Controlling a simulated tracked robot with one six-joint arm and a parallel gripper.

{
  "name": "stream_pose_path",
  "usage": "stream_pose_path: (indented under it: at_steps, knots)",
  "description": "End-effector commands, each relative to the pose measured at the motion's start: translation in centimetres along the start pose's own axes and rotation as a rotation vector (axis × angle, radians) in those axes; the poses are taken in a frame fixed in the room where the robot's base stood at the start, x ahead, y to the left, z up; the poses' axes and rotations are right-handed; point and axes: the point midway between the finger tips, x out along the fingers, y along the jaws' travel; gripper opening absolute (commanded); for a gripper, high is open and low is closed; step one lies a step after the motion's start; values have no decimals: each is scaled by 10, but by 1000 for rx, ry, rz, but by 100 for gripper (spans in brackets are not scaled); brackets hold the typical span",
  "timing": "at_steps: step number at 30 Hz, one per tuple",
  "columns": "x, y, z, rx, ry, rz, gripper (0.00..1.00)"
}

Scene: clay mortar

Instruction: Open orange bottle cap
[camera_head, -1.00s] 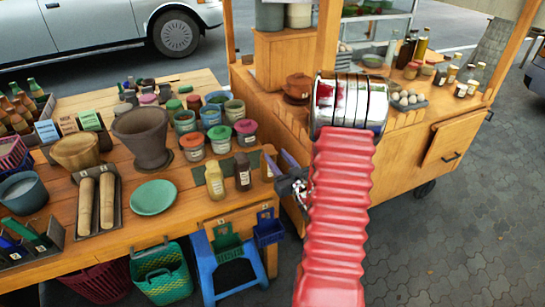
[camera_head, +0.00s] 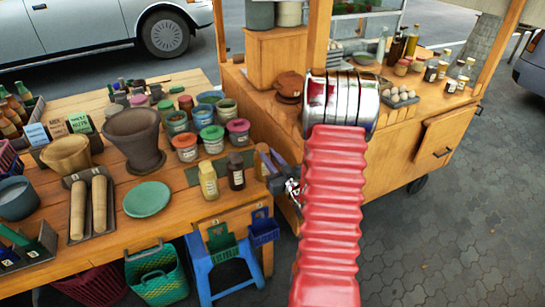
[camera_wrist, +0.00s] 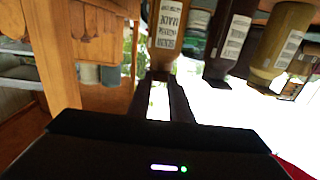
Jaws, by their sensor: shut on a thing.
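The orange bottle (camera_head: 262,161) stands at the right edge of the wooden table, partly hidden by my gripper (camera_head: 268,160). In the wrist view, which is upside down, the orange bottle (camera_wrist: 167,28) has a white label and its cap end points down between my fingertips. My gripper (camera_wrist: 161,82) is shut on the orange bottle's cap. The cap is mostly hidden by the fingers. A dark brown bottle (camera_head: 236,172) and a yellow bottle (camera_head: 208,181) stand to the left of it.
Several lidded jars (camera_head: 212,138), a clay mortar (camera_head: 134,136) and a green plate (camera_head: 147,199) occupy the table. A wooden cart (camera_head: 400,150) stands behind my arm. A blue stool (camera_head: 215,270) is below the table. Paved ground at right is clear.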

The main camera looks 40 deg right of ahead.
Motion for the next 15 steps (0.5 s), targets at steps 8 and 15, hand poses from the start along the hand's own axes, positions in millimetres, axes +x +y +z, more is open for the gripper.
stream_pose_path:
  at_steps: [8,15]
  knots:
    - [0,-2,-5,0,-41,-2,0]
    - [1,-2,-13,-3,-126,-1,0]
